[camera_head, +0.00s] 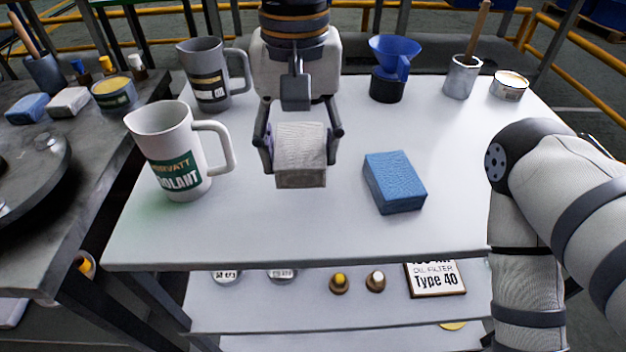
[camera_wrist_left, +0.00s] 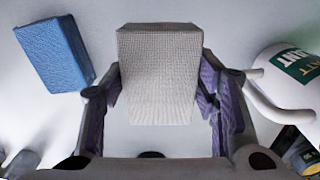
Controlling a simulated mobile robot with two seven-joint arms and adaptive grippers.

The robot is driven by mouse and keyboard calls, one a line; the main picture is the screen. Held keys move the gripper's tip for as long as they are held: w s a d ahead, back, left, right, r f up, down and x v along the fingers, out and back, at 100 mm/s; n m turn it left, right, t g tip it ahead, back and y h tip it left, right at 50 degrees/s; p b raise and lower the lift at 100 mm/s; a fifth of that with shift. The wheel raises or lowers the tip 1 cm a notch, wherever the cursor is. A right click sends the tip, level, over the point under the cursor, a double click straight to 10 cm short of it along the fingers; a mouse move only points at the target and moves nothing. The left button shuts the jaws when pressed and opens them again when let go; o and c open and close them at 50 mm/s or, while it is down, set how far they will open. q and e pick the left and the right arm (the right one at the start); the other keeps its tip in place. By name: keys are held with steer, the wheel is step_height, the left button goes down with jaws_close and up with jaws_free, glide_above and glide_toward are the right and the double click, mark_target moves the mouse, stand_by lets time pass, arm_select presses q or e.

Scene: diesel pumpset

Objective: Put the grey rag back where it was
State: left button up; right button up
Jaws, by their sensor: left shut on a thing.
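The grey rag (camera_head: 301,150) is a folded, block-shaped cloth with a woven texture, over the middle of the white table. My left gripper (camera_head: 302,152) comes down from the top of the head view and is shut on it, one finger at each side. In the left wrist view the grey rag (camera_wrist_left: 160,75) sits between the two purple-padded fingers of the left gripper (camera_wrist_left: 165,95). I cannot tell whether its underside touches the table. My right arm shows at the right edge, but its gripper is out of view.
A blue sponge (camera_head: 394,182) lies right of the rag. A white coolant jug (camera_head: 170,130) stands left, with a grey jug (camera_head: 205,75) behind it. A blue funnel (camera_head: 393,58), a cup (camera_head: 462,78) and a tin (camera_head: 509,86) stand at the back right. The table (camera_head: 300,235) is clear in front.

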mark_target(302, 193)
arm_select(q)
step_height(302, 193, down, 5)
steer(key=shift+f, duration=0.1)
steer(key=shift+f, duration=0.2)
steer(key=o, duration=1)
steer(key=shift+r, duration=0.15)
step_height(302, 193, up, 12)
steer(key=shift+r, duration=0.1)
